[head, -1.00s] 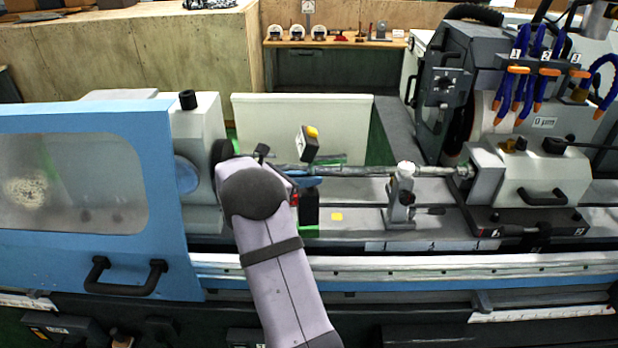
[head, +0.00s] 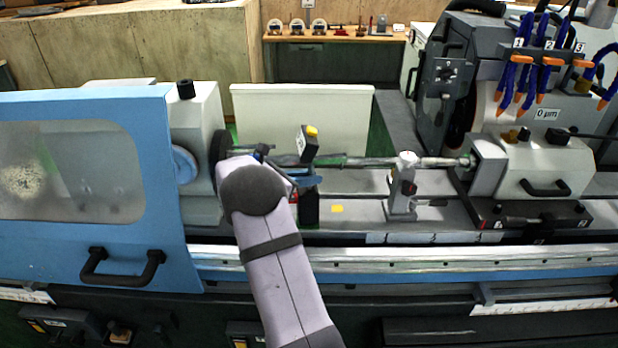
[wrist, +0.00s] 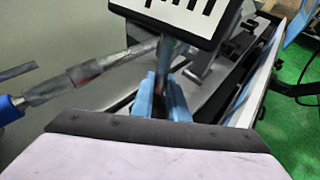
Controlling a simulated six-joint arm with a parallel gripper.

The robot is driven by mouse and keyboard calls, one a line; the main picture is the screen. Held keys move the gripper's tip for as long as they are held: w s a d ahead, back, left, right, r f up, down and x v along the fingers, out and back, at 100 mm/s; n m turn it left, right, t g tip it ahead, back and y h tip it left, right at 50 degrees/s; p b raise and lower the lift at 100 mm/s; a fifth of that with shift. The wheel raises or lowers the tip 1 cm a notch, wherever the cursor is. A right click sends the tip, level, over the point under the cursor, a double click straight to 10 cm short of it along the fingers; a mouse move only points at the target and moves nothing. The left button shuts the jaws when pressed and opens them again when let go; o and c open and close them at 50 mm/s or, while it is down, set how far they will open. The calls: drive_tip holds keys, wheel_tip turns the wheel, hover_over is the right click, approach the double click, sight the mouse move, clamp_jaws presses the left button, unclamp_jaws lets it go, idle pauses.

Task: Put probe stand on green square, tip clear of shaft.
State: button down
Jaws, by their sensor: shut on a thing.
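The probe stand has a black base (head: 309,208) and a dark box with a yellow top (head: 309,145), which looks tilted. In the head view the base stands upright over the machine bed, left of the yellow square. My gripper (head: 306,182) has blue fingers shut on the stand between base and box. In the wrist view the fingers (wrist: 163,98) close around a post below the striped box (wrist: 178,14). The shaft (head: 375,162) runs close by the stand; it shows at left in the wrist view (wrist: 85,72). I cannot tell the tip's gap from it. The green square is not clearly visible.
A grey support (head: 403,187) stands right of the stand, at the shaft. A yellow square (head: 337,209) lies on the bed between them. The blue door (head: 85,180) is on the left and the tailstock (head: 545,165) on the right.

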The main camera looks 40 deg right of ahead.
drive_tip(key=shift+d+f+b, duration=0.1)
drive_tip(key=shift+f+b, duration=0.1)
drive_tip(key=shift+b, duration=0.2)
idle(0.5)
drive_tip(key=c, duration=1.6)
unclamp_jaws()
drive_tip(key=shift+c, duration=0.2)
drive_tip(key=shift+s+f, duration=0.1)
drive_tip(key=shift+f, duration=0.4)
drive_tip(key=b+v, duration=0.3)
drive_tip(key=v, duration=0.4)
drive_tip(key=shift+a+r, duration=0.25)
drive_tip(key=shift+r, duration=0.2)
drive_tip(key=s+a+f+m+y, duration=0.4)
drive_tip(key=s+a, duration=0.3)
drive_tip(key=a, duration=0.4)
drive_tip(key=s+a+f+m+y, duration=0.5)
drive_tip(key=s+a+m, duration=0.2)
drive_tip(key=a, duration=0.3)
drive_tip(key=s+a+f+m+t+y, duration=0.1)
drive_tip(key=s+a+f+m+y, duration=0.3)
drive_tip(key=s+a, duration=0.4)
drive_tip(key=a+f+m, duration=0.1)
drive_tip(key=a+m, duration=0.1)
drive_tip(key=a, duration=0.1)
drive_tip(key=shift+s+a+y, duration=0.3)
